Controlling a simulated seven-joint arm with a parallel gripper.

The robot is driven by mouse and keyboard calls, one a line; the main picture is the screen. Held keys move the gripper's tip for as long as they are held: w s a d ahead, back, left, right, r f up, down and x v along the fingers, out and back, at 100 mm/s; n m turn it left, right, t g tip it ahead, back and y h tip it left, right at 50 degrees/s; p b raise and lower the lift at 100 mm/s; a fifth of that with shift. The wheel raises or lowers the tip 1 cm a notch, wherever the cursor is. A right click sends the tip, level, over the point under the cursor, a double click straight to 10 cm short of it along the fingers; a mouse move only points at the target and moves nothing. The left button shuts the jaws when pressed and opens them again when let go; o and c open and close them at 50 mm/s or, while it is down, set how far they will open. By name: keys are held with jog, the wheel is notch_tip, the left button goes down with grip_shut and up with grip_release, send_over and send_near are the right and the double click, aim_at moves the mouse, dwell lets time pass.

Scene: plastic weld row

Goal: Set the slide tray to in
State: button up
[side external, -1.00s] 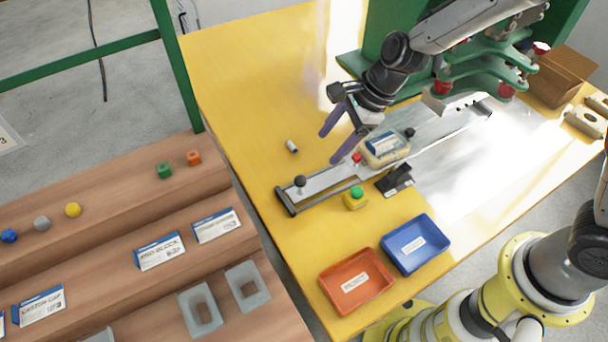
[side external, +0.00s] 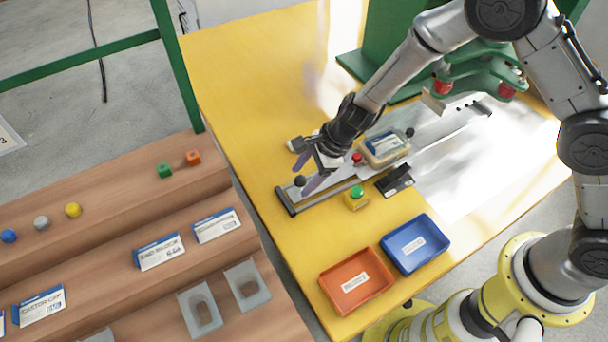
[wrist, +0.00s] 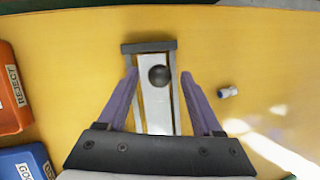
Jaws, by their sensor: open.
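The slide tray (side external: 330,180) is a long pale metal strip on rails on the yellow table. A black ball knob (side external: 300,181) stands near its outer end, by a dark end bar (side external: 286,203). A clear-lidded package (side external: 386,147) sits farther along the tray. My gripper (side external: 309,173) is open and empty above the knob end, its purple fingers pointing down. In the wrist view, the knob (wrist: 159,75) lies ahead of and between the two fingertips (wrist: 159,75). I cannot tell whether any finger touches it.
A green button on a yellow box (side external: 356,198) and a black device (side external: 395,180) stand beside the tray. An orange bin (side external: 329,291) and a blue bin (side external: 430,260) sit at the front. A small white cylinder (wrist: 228,92) lies to the tray's other side. A green press (side external: 470,75) stands behind.

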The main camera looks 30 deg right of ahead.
grip_shut()
dwell(0.4)
dwell(1.1)
